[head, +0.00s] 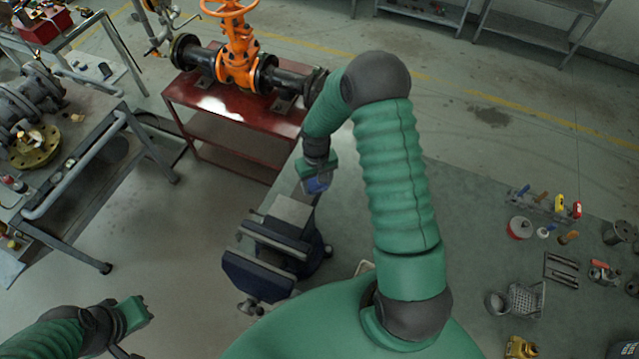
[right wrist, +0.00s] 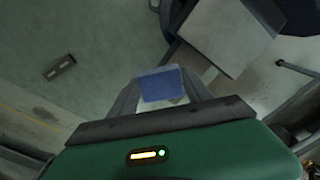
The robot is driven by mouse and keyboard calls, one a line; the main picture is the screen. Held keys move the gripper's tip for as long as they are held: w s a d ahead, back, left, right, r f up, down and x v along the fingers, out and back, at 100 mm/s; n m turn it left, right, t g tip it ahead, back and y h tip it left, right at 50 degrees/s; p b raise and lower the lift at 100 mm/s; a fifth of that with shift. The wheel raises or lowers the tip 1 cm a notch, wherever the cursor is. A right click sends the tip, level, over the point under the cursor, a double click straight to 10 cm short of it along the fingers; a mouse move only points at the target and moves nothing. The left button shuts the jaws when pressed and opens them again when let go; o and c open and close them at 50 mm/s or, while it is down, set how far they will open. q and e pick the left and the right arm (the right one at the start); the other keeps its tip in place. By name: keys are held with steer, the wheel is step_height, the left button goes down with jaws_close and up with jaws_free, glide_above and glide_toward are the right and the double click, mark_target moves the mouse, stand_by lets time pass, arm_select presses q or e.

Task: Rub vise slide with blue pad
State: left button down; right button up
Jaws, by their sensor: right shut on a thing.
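The vise (head: 272,252) is dark blue and stands at the edge of the bench, low in the middle of the head view. Its flat grey slide (head: 291,211) lies on its far side, and also shows in the right wrist view (right wrist: 228,38). My right gripper (head: 317,185) is shut on the blue pad (right wrist: 161,85), just beyond the slide. In the right wrist view the pad sits between the fingertips, apart from the slide in the picture; I cannot tell its height. My left gripper (head: 140,312) is at the lower left, away from the vise; its fingers are too unclear to judge.
An orange gate valve (head: 238,50) on black pipe stands on a red table (head: 235,105) beyond the vise. The green bench top (head: 480,220) at right holds several tools and a wire basket (head: 525,298). A grey cart (head: 75,165) with flanged pipe is at left.

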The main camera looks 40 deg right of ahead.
steer(key=shift+w+r+p, duration=0.15)
steer(key=shift+r+p, duration=0.4)
steer(key=shift+r, duration=0.4)
steer(key=shift+r+p, duration=0.3)
steer(key=shift+r, duration=0.05)
steer(key=shift+d+r+p, duration=0.3)
steer(key=shift+r+p, duration=0.15)
steer(key=shift+r, duration=0.15)
steer(key=shift+d+r, duration=0.1)
steer(key=shift+r, duration=0.15)
arm_select(q)
steer(key=r, duration=0.1)
steer(key=d+r, duration=0.1)
steer(key=r, duration=0.1)
steer(key=shift+s+d+r, duration=0.15)
steer(key=shift+s+d, duration=0.1)
steer(key=shift+d, duration=0.05)
steer(key=shift+a, duration=0.1)
steer(key=shift+w+a, duration=0.15)
steer(key=shift+a, duration=0.2)
arm_select(e)
steer(key=shift+a, duration=0.35)
